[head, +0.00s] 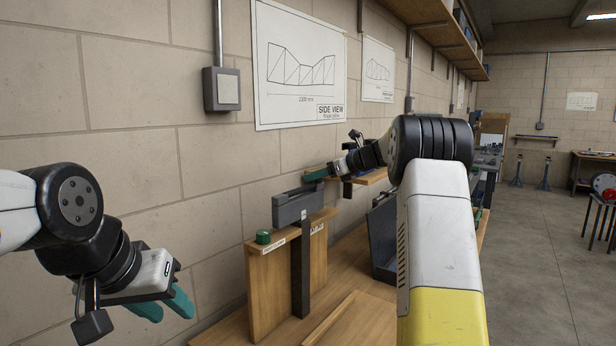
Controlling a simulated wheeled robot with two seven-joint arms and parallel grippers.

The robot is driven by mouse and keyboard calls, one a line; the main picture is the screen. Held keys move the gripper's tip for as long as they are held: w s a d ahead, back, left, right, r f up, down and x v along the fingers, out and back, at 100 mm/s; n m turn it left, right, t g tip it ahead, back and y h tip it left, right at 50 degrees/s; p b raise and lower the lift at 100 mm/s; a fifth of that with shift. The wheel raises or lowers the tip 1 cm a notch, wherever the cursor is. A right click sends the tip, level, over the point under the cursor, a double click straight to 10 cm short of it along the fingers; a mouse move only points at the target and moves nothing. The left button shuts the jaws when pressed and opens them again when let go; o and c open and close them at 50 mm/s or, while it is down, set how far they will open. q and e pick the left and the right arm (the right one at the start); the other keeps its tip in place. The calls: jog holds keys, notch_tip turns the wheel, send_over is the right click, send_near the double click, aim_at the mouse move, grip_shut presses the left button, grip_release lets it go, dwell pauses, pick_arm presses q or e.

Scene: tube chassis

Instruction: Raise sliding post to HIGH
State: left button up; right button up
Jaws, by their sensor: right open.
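The dark sliding post (300,272) stands upright against a wooden panel (268,290) on the bench. A grey block-shaped head (297,207) sits at its top, above the panel's upper edge. A green knob (263,237) is on the panel's top left, above a small white label. A second label beside the post is too small to read. My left gripper (164,306) is at lower left, its teal fingers apart and empty, well left of the panel. My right gripper (316,175) is open, above and right of the grey head; its fingers are partly hidden.
A dark grey open case (384,240) stands on the wooden bench (348,262) right of the panel, partly hidden by my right arm. A small wooden shelf (372,177) is on the wall near my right gripper. The block wall runs close behind the panel.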

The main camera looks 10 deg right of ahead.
jog(key=shift+w+a, duration=0.1)
grip_shut()
dwell(1.4)
